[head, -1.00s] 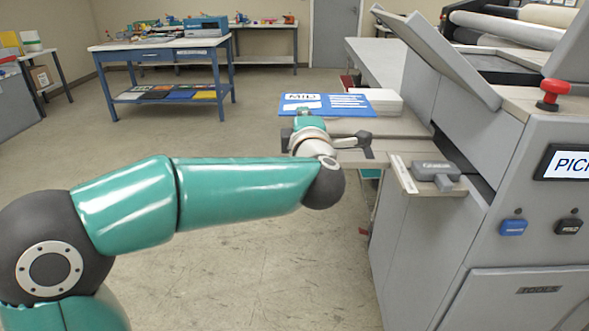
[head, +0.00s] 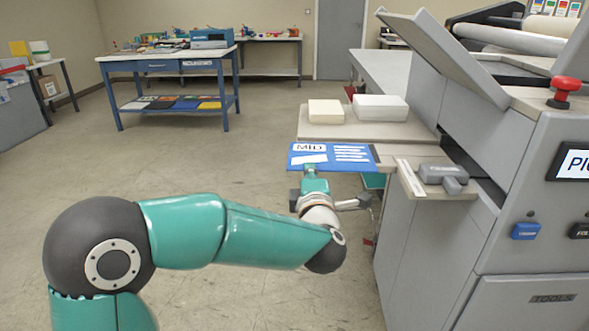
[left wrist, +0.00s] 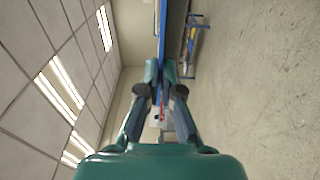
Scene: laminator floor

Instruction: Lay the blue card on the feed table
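The blue card (head: 345,150) has a white MID label and white lines of print. In the head view it appears level, in front of or over the near edge of the beige feed table (head: 345,131). I cannot tell whether it touches the table. My left gripper (head: 310,176) is shut on the card's near left edge; the fingertips are partly hidden by the wrist. In the left wrist view the gripper (left wrist: 160,78) pinches the card (left wrist: 163,32), seen nearly edge-on. My right gripper is in neither view.
A cream stack (head: 326,112) and a white stack (head: 380,107) stand at the feed table's back. A grey block (head: 443,174) sits on the ledge at right, beside the grey machine (head: 470,270). A blue workbench (head: 168,64) stands far back. The floor at left is open.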

